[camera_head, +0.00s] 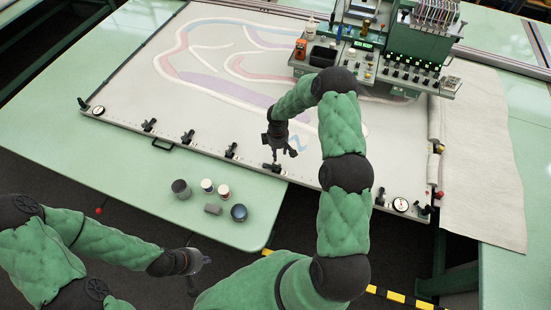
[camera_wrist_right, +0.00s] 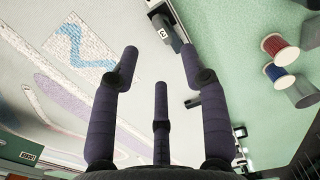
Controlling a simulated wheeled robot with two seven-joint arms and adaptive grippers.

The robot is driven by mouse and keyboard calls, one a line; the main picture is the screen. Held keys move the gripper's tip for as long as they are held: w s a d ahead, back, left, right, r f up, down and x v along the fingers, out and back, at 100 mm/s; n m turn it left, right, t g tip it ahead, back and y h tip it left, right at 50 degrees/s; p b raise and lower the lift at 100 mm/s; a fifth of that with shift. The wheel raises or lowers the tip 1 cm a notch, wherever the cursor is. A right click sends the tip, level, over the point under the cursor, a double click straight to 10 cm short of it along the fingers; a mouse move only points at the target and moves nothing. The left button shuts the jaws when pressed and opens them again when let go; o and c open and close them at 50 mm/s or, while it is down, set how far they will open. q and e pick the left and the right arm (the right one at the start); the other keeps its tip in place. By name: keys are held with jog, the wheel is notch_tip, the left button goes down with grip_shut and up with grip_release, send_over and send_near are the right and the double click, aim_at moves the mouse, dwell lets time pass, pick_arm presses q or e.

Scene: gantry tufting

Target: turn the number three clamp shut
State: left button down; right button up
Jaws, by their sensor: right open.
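A clamp (camera_head: 272,167) with a dark body sits on the front edge of the pale tufting frame. In the right wrist view a clamp (camera_wrist_right: 170,32) has a small light label that seems to read 3. Its lever position is not clear. My right gripper (camera_head: 283,150) hangs above the frame's front edge, close beside this clamp and apart from it. In the right wrist view its fingers (camera_wrist_right: 161,75) are spread with nothing between them. My left gripper (camera_head: 200,268) is low at the front left, away from the frame, and its fingers are too small to read.
More clamps (camera_head: 231,150) line the front edge. A green control machine (camera_head: 415,45) stands at the back right. My right arm hides part of the edge.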

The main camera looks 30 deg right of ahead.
jog(key=f, duration=0.6)
jog(key=f+p, duration=0.1)
jog(key=f, duration=0.1)
jog(key=shift+w+f, duration=0.25)
jog(key=shift+f, duration=0.15)
grip_shut()
